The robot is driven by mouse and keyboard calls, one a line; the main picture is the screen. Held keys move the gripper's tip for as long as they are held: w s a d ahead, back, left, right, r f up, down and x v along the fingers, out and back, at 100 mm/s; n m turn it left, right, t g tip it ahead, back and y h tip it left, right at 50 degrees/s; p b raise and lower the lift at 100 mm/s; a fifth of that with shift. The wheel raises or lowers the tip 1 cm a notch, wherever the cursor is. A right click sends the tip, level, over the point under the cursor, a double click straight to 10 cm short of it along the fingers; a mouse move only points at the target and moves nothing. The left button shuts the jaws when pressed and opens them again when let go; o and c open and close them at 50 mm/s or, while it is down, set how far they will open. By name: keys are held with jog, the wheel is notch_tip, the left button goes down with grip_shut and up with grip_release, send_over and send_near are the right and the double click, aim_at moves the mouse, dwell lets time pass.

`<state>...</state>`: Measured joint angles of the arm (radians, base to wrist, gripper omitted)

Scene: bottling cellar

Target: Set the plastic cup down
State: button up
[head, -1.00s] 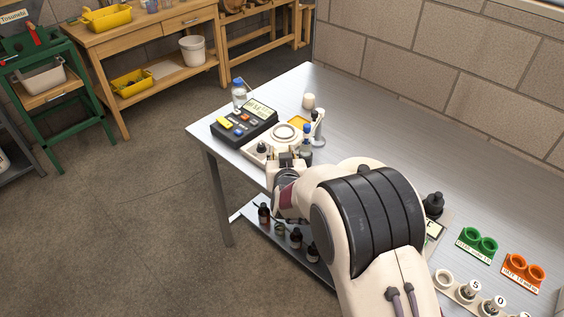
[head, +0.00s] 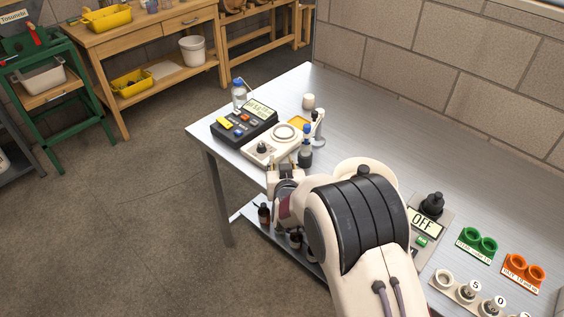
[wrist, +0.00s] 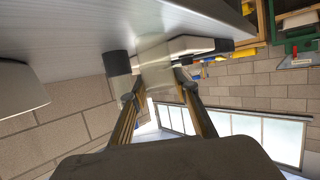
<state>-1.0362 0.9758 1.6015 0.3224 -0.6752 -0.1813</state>
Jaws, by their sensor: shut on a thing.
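My gripper (wrist: 158,90) has its two fingers closed around a pale, see-through plastic cup (wrist: 153,64) in the wrist view. The cup is near the steel bench's edge; I cannot tell whether it touches anything below. In the head view my gripper (head: 284,172) is at the near edge of the bench, just in front of the white plate device (head: 257,150). I cannot make out the cup clearly there, as my gripper and arm hide that spot.
The steel bench (head: 350,110) is clear toward the back. An OFF sign (head: 423,222), green cups (head: 478,243) and orange cups (head: 523,270) are at right.

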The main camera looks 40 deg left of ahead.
jog(key=shift+f, duration=0.1)
jog(key=o, duration=1.1)
jog(key=shift+c, duration=0.2)
jog(key=shift+s+d+r, duration=0.35)
jog(key=v, duration=1.1)
jog(key=shift+w, duration=0.1)
